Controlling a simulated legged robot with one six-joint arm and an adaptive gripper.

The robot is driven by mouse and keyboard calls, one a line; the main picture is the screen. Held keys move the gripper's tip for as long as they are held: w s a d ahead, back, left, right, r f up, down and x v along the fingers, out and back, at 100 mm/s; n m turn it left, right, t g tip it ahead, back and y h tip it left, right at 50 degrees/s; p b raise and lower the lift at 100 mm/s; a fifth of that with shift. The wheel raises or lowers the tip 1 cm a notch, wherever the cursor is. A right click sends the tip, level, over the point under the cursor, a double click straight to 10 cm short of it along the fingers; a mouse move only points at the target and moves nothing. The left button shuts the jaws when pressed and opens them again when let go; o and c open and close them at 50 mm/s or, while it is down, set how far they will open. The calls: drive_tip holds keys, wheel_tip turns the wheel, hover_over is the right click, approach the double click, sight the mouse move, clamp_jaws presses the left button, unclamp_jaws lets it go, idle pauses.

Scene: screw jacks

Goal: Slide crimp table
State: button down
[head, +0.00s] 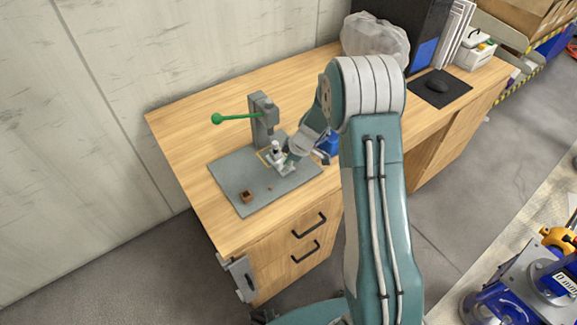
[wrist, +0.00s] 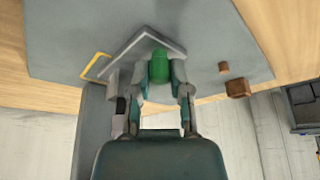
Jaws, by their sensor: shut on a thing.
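A grey press (head: 263,120) with a long green-tipped lever stands at the back of a grey base plate (head: 236,178) on the wooden desk. My gripper (head: 280,160) is low over the plate, in front of the press. In the wrist view my gripper (wrist: 160,82) is shut on a green knob (wrist: 159,64). A grey angled piece (wrist: 176,44), likely part of the crimp table, lies right beside the knob. My fingers hide the knob in the head view. I cannot tell how the knob joins the table.
A brown block (head: 246,196) sits near the plate's front left corner, with a smaller brown piece (wrist: 223,67) near it. A yellow frame (wrist: 94,66) lies beside the angled piece. A mouse pad (head: 440,88) and a plastic bag (head: 374,38) are further back right.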

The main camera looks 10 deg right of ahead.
drive_tip(key=shift+w+a+f, duration=0.1)
drive_tip(key=shift+w+a, duration=0.15)
drive_tip(key=shift+w, duration=0.25)
drive_tip(key=shift+w+a, duration=0.2)
drive_tip(key=shift+w, duration=0.55)
drive_tip(key=c, duration=0.8)
unclamp_jaws()
drive_tip(key=shift+o, duration=1.1)
drive_tip(key=shift+w+a, duration=0.1)
drive_tip(key=shift+a, duration=0.05)
drive_tip(key=v, duration=1.2)
